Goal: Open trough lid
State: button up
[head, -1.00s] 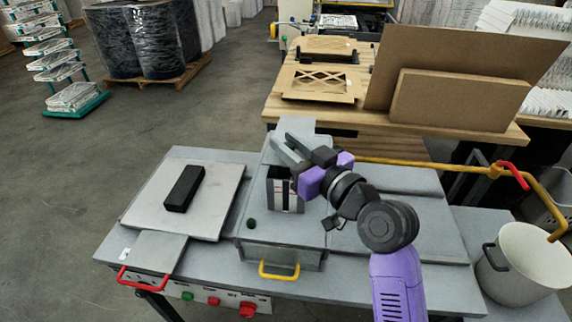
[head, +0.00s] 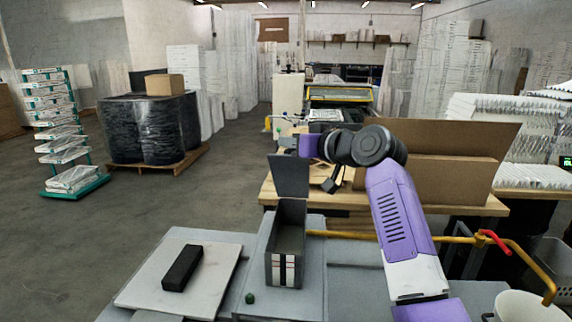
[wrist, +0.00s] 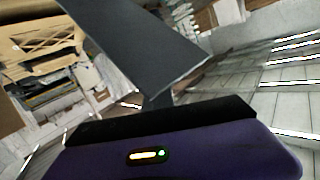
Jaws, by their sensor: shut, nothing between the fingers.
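The trough (head: 287,272) is a narrow dark grey box with black and white stripes on its front. Its top is open and its inside looks empty. Its lid (head: 291,178) stands upright at the far end. My gripper (head: 284,140) is shut and empty, just above the lid's top edge in the head view. Contact with the lid cannot be told. In the wrist view a dark grey plate, apparently the lid (wrist: 150,50), rises before my purple gripper body. The fingertips are not clear there.
Left of the trough, a black block (head: 182,268) lies on a pale plate (head: 140,290). A yellow pipe (head: 345,235) with a red handle runs to the right, toward a white pot (head: 520,308). Behind stands a wooden bench (head: 345,208) with brown boards (head: 450,180).

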jog(key=o, duration=0.4)
jog(key=shift+w+d+f, duration=0.1)
jog(key=shift+d+f, duration=0.15)
jog(key=shift+f, duration=0.25)
jog(key=shift+w+d+f, duration=0.1)
jog(key=shift+d+f, duration=0.1)
jog(key=shift+f, duration=0.3)
jog(key=shift+c, duration=0.2)
jog(key=o, duration=0.6)
jog(key=shift+s+a+r, duration=0.15)
jog(key=shift+r, duration=0.1)
jog(key=shift+c, duration=0.2)
jog(key=b+v, duration=0.2)
jog(key=v, duration=0.5)
jog(key=shift+s+d, duration=0.25)
jog(key=shift+r, duration=0.15)
